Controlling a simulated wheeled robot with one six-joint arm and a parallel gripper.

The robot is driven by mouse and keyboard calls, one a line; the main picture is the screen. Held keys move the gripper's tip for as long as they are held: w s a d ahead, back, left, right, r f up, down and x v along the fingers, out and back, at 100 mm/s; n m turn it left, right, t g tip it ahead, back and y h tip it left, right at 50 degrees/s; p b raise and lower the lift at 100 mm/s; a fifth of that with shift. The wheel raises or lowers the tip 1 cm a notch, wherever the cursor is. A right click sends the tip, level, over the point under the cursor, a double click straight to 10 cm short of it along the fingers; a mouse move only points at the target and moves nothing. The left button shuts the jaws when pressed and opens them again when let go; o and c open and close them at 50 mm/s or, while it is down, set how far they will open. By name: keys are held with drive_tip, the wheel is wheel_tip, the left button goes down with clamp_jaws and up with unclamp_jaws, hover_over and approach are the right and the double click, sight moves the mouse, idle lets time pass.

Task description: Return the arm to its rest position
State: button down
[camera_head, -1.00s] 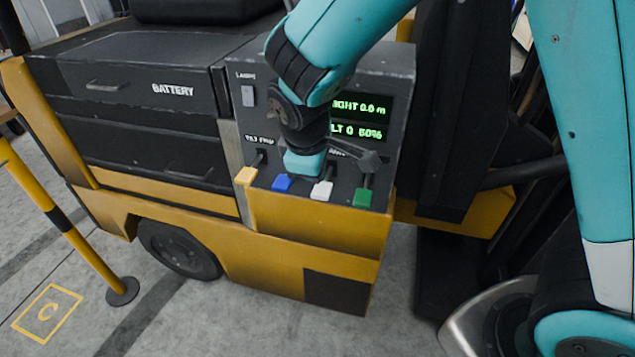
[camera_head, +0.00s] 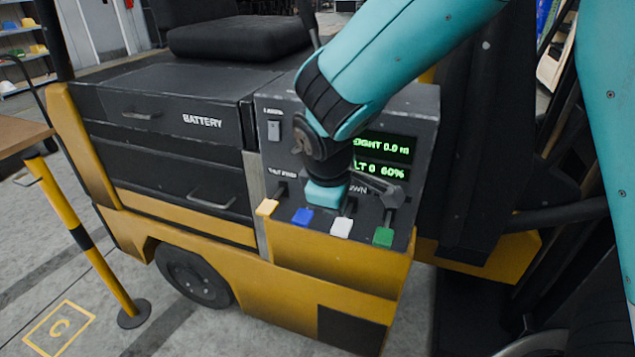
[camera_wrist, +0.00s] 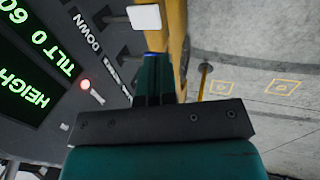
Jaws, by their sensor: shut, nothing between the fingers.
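My arm is teal with black joints and reaches down over a dark control panel (camera_head: 292,150) on a yellow and black truck. In the head view the fingertips are hidden behind the wrist. The levers have yellow (camera_head: 267,207), blue (camera_head: 302,216), white (camera_head: 341,228) and green (camera_head: 383,236) caps. The white cap also shows in the wrist view (camera_wrist: 145,17).
The battery drawer (camera_head: 170,108) and a black seat (camera_head: 240,38) are left of and behind the panel. A yellow post (camera_head: 90,243) stands at the left by a wooden tabletop (camera_head: 22,137). Concrete floor lies open at the lower left.

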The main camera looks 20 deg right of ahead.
drive_tip(key=s+r+m+g+y, duration=0.1)
drive_tip(key=s+r, duration=0.4)
drive_tip(key=s, duration=0.5)
drive_tip(key=s+a+r+m+g+y, duration=0.1)
drive_tip(key=s+r+y, duration=0.4)
drive_tip(key=s, duration=0.5)
drive_tip(key=shift+s+r+m+g, duration=0.15)
drive_tip(key=shift+m+g, duration=0.35)
drive_tip(key=shift+m, duration=0.4)
